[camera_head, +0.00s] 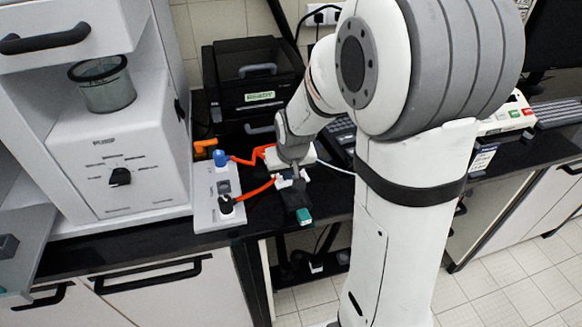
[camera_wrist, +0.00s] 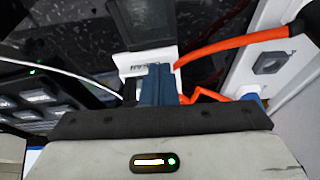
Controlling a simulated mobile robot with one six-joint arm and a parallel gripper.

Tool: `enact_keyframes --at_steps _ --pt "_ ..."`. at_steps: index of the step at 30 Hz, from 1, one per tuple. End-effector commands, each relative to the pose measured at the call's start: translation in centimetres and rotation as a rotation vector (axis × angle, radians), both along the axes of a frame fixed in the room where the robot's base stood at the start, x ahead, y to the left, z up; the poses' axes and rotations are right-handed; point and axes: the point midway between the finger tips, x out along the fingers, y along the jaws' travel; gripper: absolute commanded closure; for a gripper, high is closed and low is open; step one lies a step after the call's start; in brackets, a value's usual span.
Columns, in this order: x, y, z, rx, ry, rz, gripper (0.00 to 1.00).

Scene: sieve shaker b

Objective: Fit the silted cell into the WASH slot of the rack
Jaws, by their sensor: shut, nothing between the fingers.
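My gripper (camera_head: 293,165) points down over the black bench, just above a small white holder (camera_head: 285,182) with orange hoses beside it. In the wrist view its blue fingers (camera_wrist: 157,85) are together and empty, in front of the white holder (camera_wrist: 165,60), which bears a small label I cannot read. A dark block (camera_head: 295,198) with a teal end (camera_head: 303,215) sits at the holder towards the bench's front edge; it also shows as a dark shape (camera_wrist: 140,22) in the wrist view. I cannot tell for sure whether this block is the silted cell, nor read a WASH mark.
A white panel (camera_head: 206,205) with a blue knob (camera_head: 220,158) and a black knob (camera_head: 226,204) lies left of the holder. Orange hoses (camera_head: 258,190) run between them. A black box (camera_head: 250,75) stands behind. A white machine with a clear jar (camera_head: 107,92) stands left.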

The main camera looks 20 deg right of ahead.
Motion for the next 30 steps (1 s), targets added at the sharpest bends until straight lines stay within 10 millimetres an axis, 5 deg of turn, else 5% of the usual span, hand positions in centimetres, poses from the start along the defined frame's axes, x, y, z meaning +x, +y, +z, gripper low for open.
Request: enact_keyframes --at_steps 9,30 --pt "1.3 -0.1 -3.8 -0.001 0.003 -0.001 1.00" --pt "0.4 -0.2 -4.5 0.000 0.000 -0.003 1.00"
